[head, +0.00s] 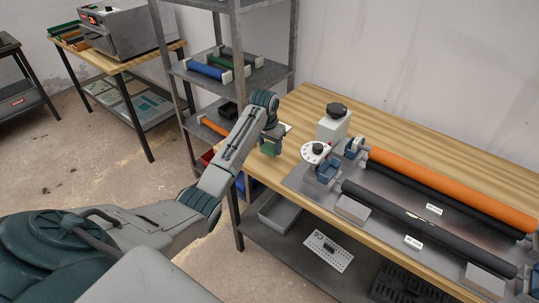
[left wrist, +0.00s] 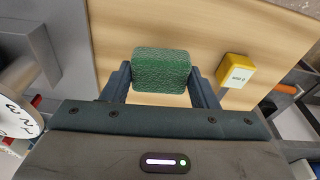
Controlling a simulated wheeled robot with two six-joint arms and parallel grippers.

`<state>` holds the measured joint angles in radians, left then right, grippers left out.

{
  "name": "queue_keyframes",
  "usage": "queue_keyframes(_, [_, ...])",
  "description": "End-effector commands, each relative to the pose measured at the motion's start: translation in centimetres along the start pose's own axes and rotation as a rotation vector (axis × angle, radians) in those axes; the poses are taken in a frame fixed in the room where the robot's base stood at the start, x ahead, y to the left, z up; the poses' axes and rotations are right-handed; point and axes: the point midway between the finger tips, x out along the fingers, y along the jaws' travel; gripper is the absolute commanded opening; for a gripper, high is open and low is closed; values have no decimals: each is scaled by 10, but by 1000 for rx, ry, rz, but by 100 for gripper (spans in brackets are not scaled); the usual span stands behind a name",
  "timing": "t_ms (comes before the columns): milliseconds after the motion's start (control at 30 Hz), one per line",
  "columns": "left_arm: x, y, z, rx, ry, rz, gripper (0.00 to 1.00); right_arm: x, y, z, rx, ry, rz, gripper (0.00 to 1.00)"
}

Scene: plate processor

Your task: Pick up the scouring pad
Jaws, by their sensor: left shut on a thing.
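The scouring pad (left wrist: 161,66) is a green, rough-textured block between the two fingers of my left gripper (left wrist: 161,84) in the left wrist view. The fingers are shut on its sides. In the head view the pad (head: 268,149) shows small and green below my left gripper (head: 270,143), at the left end of the wooden workbench (head: 302,100). I cannot tell whether the pad touches the bench top or hangs just above it. My right gripper is not in view.
A yellow labelled block (left wrist: 235,71) lies near the pad. A machine with an orange roller (head: 450,188), black rollers and a dial (head: 315,152) fills the bench's right part. A metal shelf (head: 245,80) stands behind my left arm.

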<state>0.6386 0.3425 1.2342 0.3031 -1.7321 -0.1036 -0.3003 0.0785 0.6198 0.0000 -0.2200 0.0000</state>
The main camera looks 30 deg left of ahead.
Motion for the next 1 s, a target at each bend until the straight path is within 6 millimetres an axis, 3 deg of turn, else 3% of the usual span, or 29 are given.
queue_keyframes(33, [6,9,12,4,-6,2,32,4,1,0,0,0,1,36])
queue_keyframes(533, [-19,81,95,2,-6,3,32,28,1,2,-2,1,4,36])
queue_keyframes(733, [-29,97,113,1,-8,3,32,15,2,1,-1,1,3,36])
queue_keyframes(1000, [-28,102,119,0,-8,2,32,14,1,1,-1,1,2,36])
